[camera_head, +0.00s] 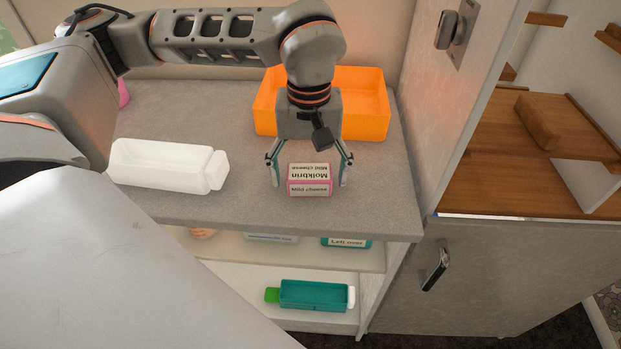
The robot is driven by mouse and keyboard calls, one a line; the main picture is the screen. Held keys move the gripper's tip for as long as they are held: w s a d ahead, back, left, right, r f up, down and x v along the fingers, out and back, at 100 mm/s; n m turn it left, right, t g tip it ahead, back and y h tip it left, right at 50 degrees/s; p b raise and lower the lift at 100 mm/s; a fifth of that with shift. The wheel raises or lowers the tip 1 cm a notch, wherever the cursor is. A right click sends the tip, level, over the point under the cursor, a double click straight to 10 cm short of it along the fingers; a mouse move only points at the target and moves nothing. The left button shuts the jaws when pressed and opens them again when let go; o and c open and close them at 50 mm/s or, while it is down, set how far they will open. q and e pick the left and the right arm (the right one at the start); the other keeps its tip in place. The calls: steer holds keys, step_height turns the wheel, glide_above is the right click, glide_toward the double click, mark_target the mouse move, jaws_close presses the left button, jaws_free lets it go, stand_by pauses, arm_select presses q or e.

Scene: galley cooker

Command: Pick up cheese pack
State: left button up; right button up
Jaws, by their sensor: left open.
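The cheese pack (309,180) is a small pink and white box with upside-down lettering, including "Molkbrin" and "Mild cheese". It sits on the grey counter (250,211) near its front edge. My left gripper (310,174) points down over the pack with its fingers spread. One finger is on each side of the pack, and a small gap shows on each side. Whether the fingertips touch the counter I cannot tell. My right gripper does not show.
An orange bin (374,125) stands right behind my left gripper. A white container (160,165) lies on the counter to the left. Open shelves below hold a teal container (312,296) and other items. A tall cabinet panel (440,110) bounds the counter on the right.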

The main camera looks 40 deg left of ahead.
arm_select(q)
steer(key=shift+f, duration=0.1)
steer(key=c, duration=1.3)
